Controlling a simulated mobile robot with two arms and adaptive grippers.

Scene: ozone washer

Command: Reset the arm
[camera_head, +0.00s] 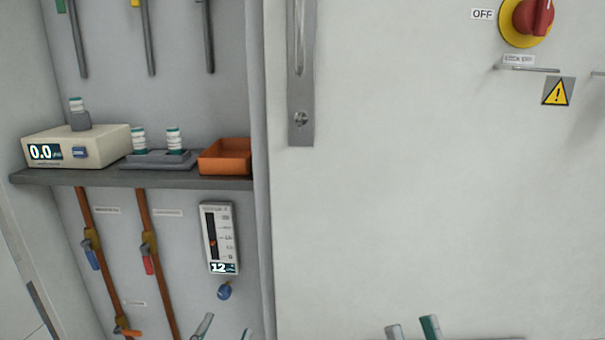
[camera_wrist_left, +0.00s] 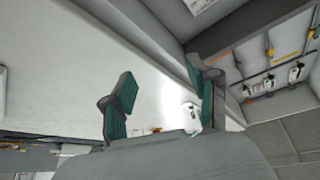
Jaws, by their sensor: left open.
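My left gripper (camera_head: 225,330) shows only its fingertips at the bottom edge of the head view, below the shelf and flow meter. Its two green-padded fingers stand wide apart in the left wrist view (camera_wrist_left: 162,98), with nothing between them. My right gripper (camera_head: 412,328) shows two fingertips with a gap between them at the bottom edge, in front of the plain cabinet door. It looks open and empty. Both arms are otherwise out of the head view.
A grey shelf (camera_head: 180,180) bears a white meter (camera_head: 105,140), a grey holder (camera_head: 160,160) with capped vials, and an orange tray (camera_head: 225,157). Below are copper pipes with valves and a flow meter (camera_head: 219,238). The cabinet door (camera_head: 400,200) is closed; a red switch (camera_head: 533,17) is upper right.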

